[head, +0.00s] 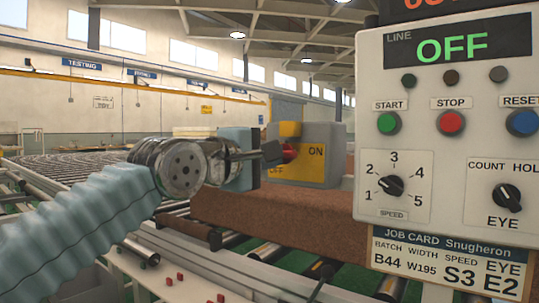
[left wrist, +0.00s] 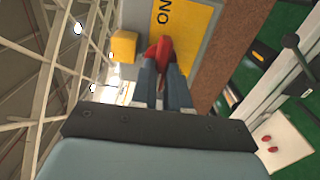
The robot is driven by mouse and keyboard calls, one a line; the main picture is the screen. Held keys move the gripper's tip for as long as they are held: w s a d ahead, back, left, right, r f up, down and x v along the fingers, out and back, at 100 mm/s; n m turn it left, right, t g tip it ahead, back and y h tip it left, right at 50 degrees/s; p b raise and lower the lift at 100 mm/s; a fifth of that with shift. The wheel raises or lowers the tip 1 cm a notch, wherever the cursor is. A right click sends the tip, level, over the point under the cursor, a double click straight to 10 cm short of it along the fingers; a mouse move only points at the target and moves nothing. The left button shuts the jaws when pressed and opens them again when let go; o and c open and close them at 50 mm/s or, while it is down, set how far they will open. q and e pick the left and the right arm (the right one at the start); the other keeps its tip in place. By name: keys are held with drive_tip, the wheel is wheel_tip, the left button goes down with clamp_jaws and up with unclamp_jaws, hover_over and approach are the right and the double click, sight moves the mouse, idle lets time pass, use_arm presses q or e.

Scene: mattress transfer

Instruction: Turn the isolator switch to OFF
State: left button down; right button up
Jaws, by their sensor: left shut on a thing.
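The isolator switch is a grey box (head: 335,150) with a yellow plate (head: 312,168) marked ON at the right and OFF, partly hidden, at the lower left. Its red handle (head: 290,152) shows just past the fingertips of my left gripper (head: 277,152). In the left wrist view the red handle (left wrist: 158,48) lies between the two fingers of my left gripper (left wrist: 162,66), which is shut on it. ON also shows on the yellow plate there (left wrist: 190,30). The gripper hides part of the handle, so its exact angle is hard to tell. My right gripper is out of view.
A control panel (head: 450,150) stands close at the right, with a green OFF display, buttons and dials. A job card (head: 450,262) hangs below it. A brown slab (head: 280,215) lies under the switch box. Roller conveyors (head: 70,165) run behind and to the left.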

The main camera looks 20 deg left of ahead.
use_arm(q)
drive_tip(key=shift+f, duration=0.1)
idle(0.3)
drive_tip(key=c, duration=1.1)
unclamp_jaws()
drive_tip(key=b+v, duration=0.2)
drive_tip(key=v, duration=1.2)
drive_tip(key=shift+w, duration=0.1)
